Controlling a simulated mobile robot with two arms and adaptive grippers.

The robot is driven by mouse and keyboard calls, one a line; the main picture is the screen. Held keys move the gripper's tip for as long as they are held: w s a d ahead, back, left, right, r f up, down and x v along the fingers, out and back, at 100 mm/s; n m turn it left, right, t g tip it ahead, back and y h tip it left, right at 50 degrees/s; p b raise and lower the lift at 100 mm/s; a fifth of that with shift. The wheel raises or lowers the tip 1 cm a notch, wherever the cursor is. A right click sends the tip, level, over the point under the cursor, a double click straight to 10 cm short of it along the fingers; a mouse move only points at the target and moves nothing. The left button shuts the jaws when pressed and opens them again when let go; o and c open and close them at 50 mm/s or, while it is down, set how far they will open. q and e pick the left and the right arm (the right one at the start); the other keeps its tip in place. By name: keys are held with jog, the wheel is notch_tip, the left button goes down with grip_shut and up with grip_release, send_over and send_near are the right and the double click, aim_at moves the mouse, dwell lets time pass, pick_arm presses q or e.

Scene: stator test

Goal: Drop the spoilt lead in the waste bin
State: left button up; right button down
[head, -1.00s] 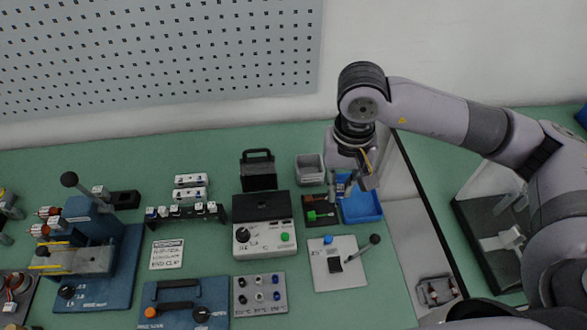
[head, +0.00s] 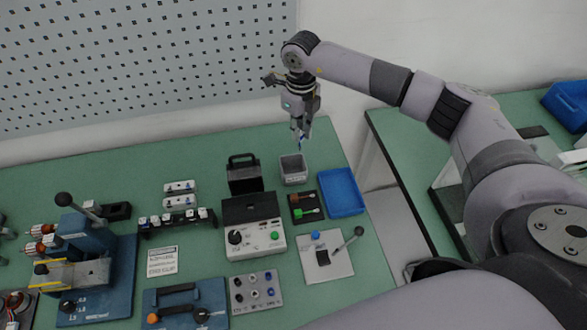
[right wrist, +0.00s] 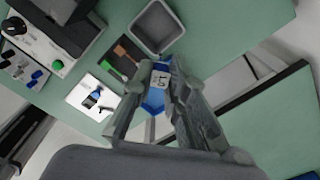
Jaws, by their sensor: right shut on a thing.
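The waste bin appears to be the small grey open box (head: 293,179) at the back of the bench; it also shows in the right wrist view (right wrist: 181,42). In the right wrist view a white marked tag (right wrist: 160,78) shows between the fingertips (right wrist: 160,84), with the bin beyond. The fingers hide most of the lead. My left gripper is not in view.
The pegboard wall (head: 140,60) rises behind.

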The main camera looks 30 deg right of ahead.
jog(key=shift+f+b, duration=1.8)
jog(key=shift+f, duration=1.2)
jog(key=c, duration=1.5)
grip_release()
jog(key=shift+r, duration=0.15)
notch_tip(320, 180, up, 12)
jog(key=shift+f, duration=0.1)
